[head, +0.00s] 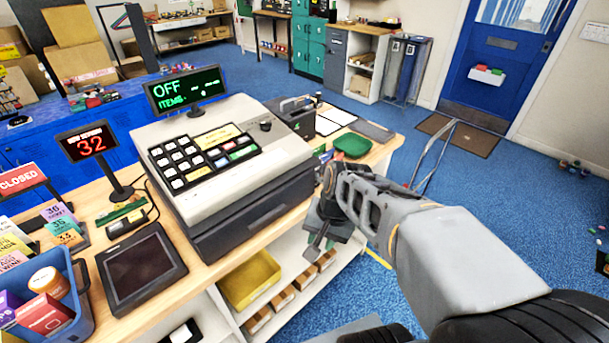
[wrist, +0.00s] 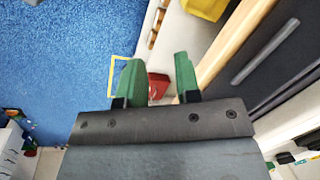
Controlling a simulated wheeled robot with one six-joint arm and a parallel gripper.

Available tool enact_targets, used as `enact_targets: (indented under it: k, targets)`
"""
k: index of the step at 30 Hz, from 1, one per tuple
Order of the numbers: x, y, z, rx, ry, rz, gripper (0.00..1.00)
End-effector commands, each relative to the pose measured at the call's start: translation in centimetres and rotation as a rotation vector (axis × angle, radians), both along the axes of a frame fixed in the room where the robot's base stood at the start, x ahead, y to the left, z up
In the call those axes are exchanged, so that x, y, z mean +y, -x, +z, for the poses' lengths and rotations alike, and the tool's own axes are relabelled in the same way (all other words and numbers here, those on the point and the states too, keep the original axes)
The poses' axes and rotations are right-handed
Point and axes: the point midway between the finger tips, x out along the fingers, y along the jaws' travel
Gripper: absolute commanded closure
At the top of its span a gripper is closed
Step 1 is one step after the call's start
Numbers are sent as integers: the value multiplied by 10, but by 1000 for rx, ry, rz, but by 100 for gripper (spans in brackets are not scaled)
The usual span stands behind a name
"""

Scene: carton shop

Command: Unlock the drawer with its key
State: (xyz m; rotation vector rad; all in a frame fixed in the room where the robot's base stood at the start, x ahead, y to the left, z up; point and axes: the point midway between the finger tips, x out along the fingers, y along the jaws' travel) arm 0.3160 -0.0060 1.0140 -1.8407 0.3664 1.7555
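The cash register (head: 215,165) stands on the wooden counter with its dark drawer (head: 255,220) closed beneath it. In the wrist view a dark front with a long grey bar (wrist: 265,50) lies at right, probably this drawer. A round black knob or lock (head: 265,125) is on the register's top. My gripper (head: 320,247) points down past the counter's front edge. In the wrist view its green fingers (wrist: 158,70) stand apart. A red thing (wrist: 158,87) shows in the gap; I cannot tell whether it is between the fingers or beyond them. I cannot make out a key.
A tablet (head: 140,268), a red-number display (head: 92,145) and a blue basket (head: 65,310) stand on the counter's left part. A green tray (head: 352,146) lies at its far end. A yellow bin (head: 250,280) sits on the shelf below. Blue floor at right is mostly clear.

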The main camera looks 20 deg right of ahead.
Motion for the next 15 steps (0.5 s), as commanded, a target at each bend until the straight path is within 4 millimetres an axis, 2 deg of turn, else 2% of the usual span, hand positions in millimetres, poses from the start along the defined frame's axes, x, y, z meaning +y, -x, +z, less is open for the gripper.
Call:
enact_targets:
  k: [3, 8, 12, 15]
  targets:
    - [-11, -19, -2, 262, -251, -493, 69]
    - [-33, -55, -6, 676, -606, -1145, 69]
    - [-70, -86, -11, 1057, -902, -1587, 69]
    - [-105, -101, -18, 1319, -1097, -1804, 69]
